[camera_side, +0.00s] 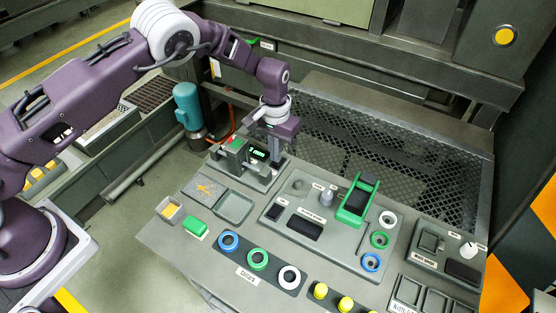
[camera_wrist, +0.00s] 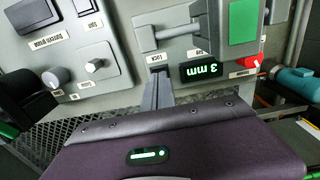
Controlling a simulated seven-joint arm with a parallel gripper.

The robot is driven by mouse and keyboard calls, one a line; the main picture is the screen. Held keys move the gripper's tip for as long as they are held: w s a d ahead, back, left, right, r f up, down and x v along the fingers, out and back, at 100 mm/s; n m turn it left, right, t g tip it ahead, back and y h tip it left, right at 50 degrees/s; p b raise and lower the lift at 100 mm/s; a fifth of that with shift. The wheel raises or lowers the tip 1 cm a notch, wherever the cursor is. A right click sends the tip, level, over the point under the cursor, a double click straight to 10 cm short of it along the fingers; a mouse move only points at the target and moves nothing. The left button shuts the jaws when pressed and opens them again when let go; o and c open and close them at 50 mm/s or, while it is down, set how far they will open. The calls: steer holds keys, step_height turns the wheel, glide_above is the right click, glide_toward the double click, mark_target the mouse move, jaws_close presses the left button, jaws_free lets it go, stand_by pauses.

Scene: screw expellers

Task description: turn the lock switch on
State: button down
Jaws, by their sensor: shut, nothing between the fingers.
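The gauge unit (camera_side: 262,176) stands at the back left of the panel, with a green block and a small lit display. In the wrist view its display (camera_wrist: 202,71) reads "3 mm", and a label (camera_wrist: 157,58) that seems to say "LOCK" sits left of it. My gripper (camera_wrist: 160,74) is shut and empty, its fingertips right by that label. The lock switch itself cannot be made out; the fingers seem to cover it. I cannot tell whether they touch it. In the side view my gripper (camera_side: 276,152) is at the unit's back right.
A red knob (camera_wrist: 248,63) is right of the display, and the green block (camera_wrist: 243,22) is above it. A white knob (camera_wrist: 95,66) and a grey knob (camera_wrist: 56,77) are to the left. A green-framed holder (camera_side: 352,215) stands up from the panel's middle. Mesh (camera_side: 350,140) lies behind.

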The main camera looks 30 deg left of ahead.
steer(key=shift+f, duration=0.95)
stand_by(0.5)
steer(key=shift+r, duration=3.55)
steer(key=s+a+r+t, duration=0.1)
steer(key=s+a+r, duration=0.1)
steer(key=r, duration=0.7)
steer(key=s+a+r+t, duration=0.1)
steer(key=s+a+r, duration=0.15)
steer(key=r, duration=0.55)
steer(key=s+a+r+t+h, duration=0.1)
steer(key=s+a+r, duration=0.2)
steer(key=s+r, duration=0.7)
steer(key=s+a+t+y, duration=0.1)
steer(key=s+a+t, duration=0.1)
steer(key=s, duration=1.8)
steer(key=shift+s+a+r+t, duration=0.3)
steer(key=shift+s+a+r, duration=0.05)
steer(key=shift+a, duration=0.5)
